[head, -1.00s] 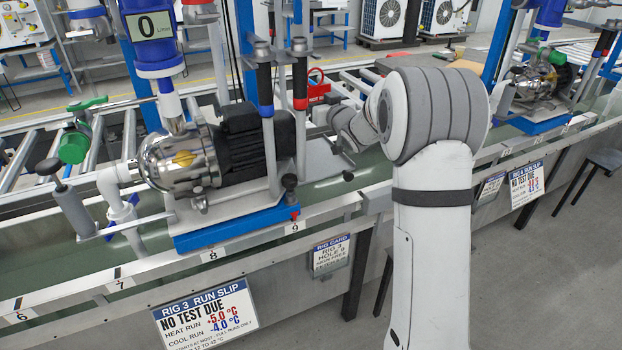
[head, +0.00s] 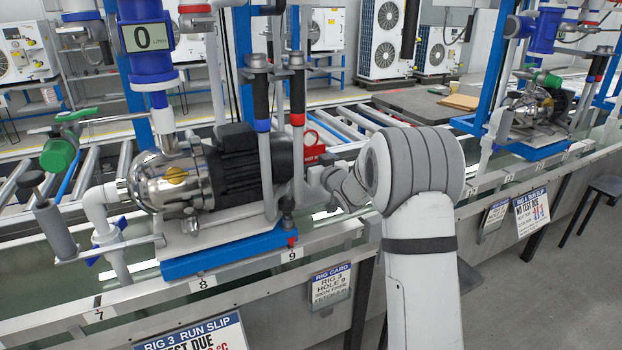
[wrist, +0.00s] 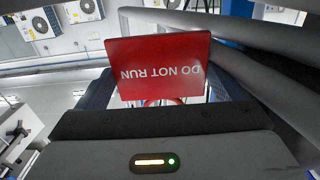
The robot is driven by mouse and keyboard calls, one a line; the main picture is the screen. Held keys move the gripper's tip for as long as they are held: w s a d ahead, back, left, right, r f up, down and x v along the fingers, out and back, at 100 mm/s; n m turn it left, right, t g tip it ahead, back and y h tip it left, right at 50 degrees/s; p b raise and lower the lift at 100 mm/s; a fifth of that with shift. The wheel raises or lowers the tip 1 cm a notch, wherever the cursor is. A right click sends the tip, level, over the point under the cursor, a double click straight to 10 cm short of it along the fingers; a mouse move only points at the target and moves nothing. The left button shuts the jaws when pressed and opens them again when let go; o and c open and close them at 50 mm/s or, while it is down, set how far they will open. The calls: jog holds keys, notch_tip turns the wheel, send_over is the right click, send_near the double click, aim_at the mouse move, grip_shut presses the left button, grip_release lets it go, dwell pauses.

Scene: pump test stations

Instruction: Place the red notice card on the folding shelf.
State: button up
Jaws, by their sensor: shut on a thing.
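The red notice card (head: 313,152) is beside the red-collared pipe at the right of the near pump, in the head view. In the wrist view the card (wrist: 158,68) faces me with DO NOT RUN upside down, and a red loop shows below it. My gripper (head: 328,178) is at the card and shut on it; the fingertips are mostly hidden. Its dark body (wrist: 165,125) fills the bottom of the wrist view. A dark flat surface (head: 420,108) lies behind the rollers at the back right; I cannot tell if it is the folding shelf.
The near pump (head: 235,165) sits on a blue base (head: 225,258) left of my gripper, with upright pipes close by. A roller conveyor (head: 350,125) runs behind. A rig card (head: 331,288) hangs on the front rail. Another pump rig (head: 535,110) stands at the right.

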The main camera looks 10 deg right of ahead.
notch_tip(320, 180, down, 5)
jog(key=shift+r+b, duration=0.15)
jog(key=shift+b, duration=0.4)
jog(key=shift+r, duration=0.1)
jog(key=o, duration=0.7)
